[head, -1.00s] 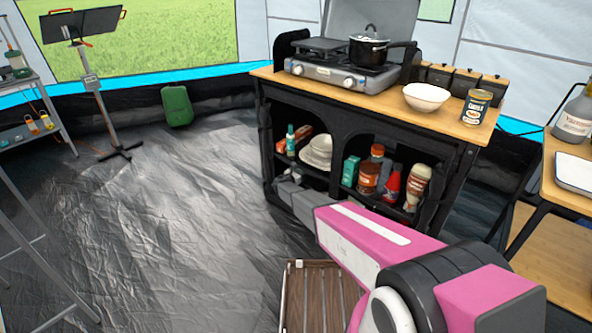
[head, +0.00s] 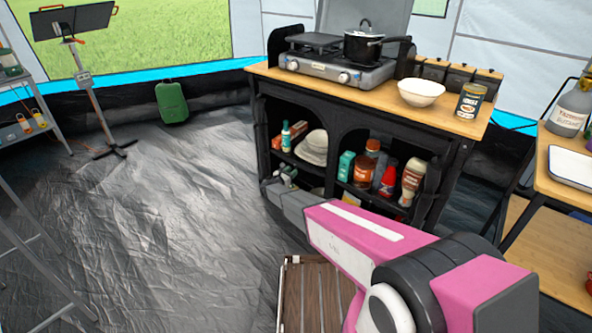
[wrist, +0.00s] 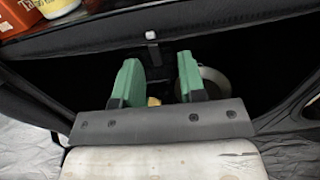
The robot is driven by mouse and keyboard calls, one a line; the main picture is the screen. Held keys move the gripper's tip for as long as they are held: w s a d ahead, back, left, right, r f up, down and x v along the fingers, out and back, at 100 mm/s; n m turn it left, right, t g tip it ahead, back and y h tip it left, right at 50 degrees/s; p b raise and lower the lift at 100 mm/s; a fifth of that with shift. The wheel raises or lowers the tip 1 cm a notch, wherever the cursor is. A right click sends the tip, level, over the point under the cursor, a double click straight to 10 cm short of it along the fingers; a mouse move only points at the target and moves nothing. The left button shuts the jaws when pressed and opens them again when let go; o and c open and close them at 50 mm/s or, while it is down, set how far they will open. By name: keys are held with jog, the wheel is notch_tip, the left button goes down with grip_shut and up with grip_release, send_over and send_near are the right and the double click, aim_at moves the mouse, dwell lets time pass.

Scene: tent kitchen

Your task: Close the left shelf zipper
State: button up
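The black fabric shelf unit (head: 345,128) stands under the wooden counter. Its left shelf (head: 268,115) is open, with a bottle, packets and stacked pale bowls inside. My gripper (head: 283,178) is low in front of this left shelf; its fingers are too small there to judge. In the wrist view, the two green fingers of my gripper (wrist: 158,82) are apart with nothing held between them. A small pale tab on a dark strap (wrist: 152,36), possibly the zipper pull, hangs from a black fabric edge beyond the fingertips. It appears apart from them.
The right shelf holds several bottles (head: 388,178). A stove (head: 335,72) with a pot and a white bowl (head: 421,92) stand on the counter. A slatted wooden item (head: 315,295) lies on the floor below my arm.

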jog(key=shift+v, duration=2.5)
jog(key=s+d+r+m+g, duration=0.5)
jog(key=s+d+m, duration=0.25)
jog(key=d, duration=0.35)
jog(key=s+d+r+m+g, duration=0.5)
jog(key=s+d+m, duration=0.2)
jog(key=s+d, duration=0.3)
jog(key=s+d+r+m+g+y, duration=0.2)
jog(key=s+r+m+y, duration=0.3)
jog(key=s, duration=0.6)
jog(key=s+d+r+m+g+y, duration=0.2)
jog(key=s+d+r+m+y, duration=0.2)
jog(key=s+m, duration=0.5)
notch_tip(320, 180, up, 2)
jog(key=shift+s+d+r+y, duration=0.1)
jog(key=shift+s+d+y, duration=0.1)
jog(key=shift+s+y, duration=0.75)
